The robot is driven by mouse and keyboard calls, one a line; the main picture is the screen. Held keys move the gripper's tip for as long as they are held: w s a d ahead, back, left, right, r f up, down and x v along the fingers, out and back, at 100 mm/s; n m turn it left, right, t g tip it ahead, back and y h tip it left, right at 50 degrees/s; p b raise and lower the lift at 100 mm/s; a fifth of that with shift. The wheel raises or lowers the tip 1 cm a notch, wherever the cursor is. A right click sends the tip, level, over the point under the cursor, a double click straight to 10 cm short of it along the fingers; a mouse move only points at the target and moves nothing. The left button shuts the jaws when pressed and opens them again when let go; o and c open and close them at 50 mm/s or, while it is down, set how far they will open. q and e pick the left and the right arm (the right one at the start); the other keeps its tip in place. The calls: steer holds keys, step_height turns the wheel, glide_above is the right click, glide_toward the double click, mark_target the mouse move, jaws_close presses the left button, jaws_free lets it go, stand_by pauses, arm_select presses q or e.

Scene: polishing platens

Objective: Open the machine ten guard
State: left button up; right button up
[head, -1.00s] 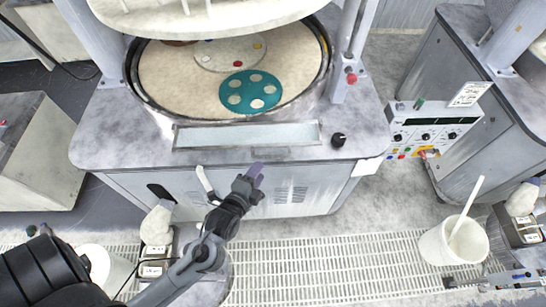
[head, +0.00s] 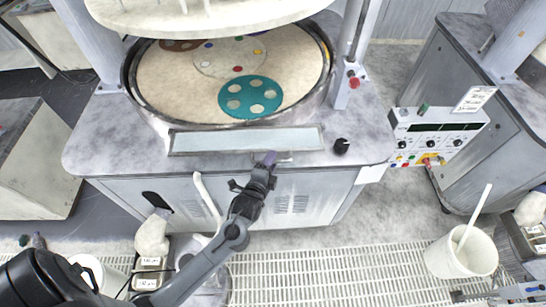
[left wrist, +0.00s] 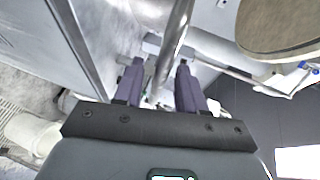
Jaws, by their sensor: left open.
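A polishing machine stands in the middle of the head view, with a pale round platen (head: 180,90) inside a dark rim. A rectangular framed, see-through panel (head: 245,140) lies along its front edge and looks like the guard. No machine number is readable. My left gripper (head: 265,160) is at the panel's lower edge, right of its middle. In the left wrist view my left gripper (left wrist: 158,72) is open, with its purple fingers on either side of a shiny metal bar (left wrist: 174,50). Contact with the bar cannot be told. My right gripper is not in view.
A teal perforated disc (head: 250,97) lies on the platen. A black knob (head: 341,146) is right of the panel. A control box (head: 436,136) is at the right. A white bucket (head: 460,252) stands on the grated floor. A pale curved handle (head: 207,198) is beside my left arm.

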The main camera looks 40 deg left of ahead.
arm_select(q)
steer(key=shift+x, duration=1.2)
steer(key=shift+f, duration=0.1)
jaws_close()
